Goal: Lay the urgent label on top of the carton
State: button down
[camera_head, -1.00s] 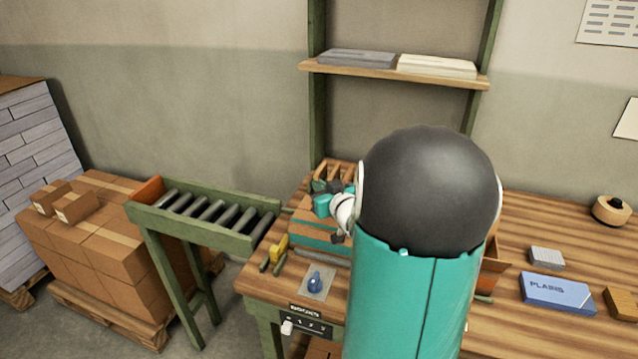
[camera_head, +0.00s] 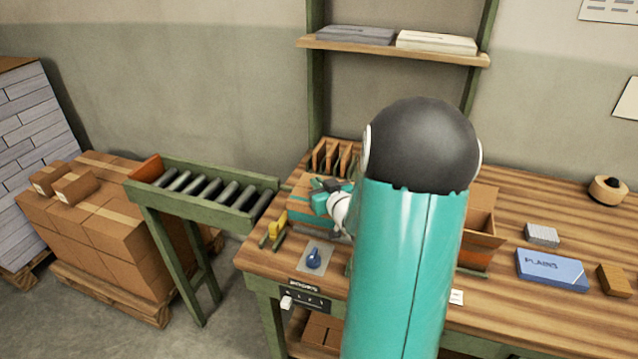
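A brown carton with a teal band (camera_head: 297,211) sits on the left part of the wooden workbench, partly hidden by my gripper and arm. My gripper (camera_head: 325,188) is over the carton's top, small in the picture. I cannot tell whether its fingers are open or shut, or whether they hold anything. I cannot make out the urgent label for sure. A small white slip (camera_head: 457,297) lies near the bench's front edge, right of my arm; its print is too small to read.
A roller conveyor (camera_head: 205,190) stands left of the bench (camera_head: 560,215). A yellow tool (camera_head: 278,226) and a blue knobbed object (camera_head: 313,258) lie in front of the carton. An open box (camera_head: 482,240), a blue PLAINS box (camera_head: 552,270) and a tape roll (camera_head: 608,189) are on the right.

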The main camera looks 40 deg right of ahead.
jog(key=shift+f, duration=0.6)
jog(key=c, duration=1.5)
grip_release()
jog(key=shift+c, duration=0.2)
jog(key=shift+s, duration=0.1)
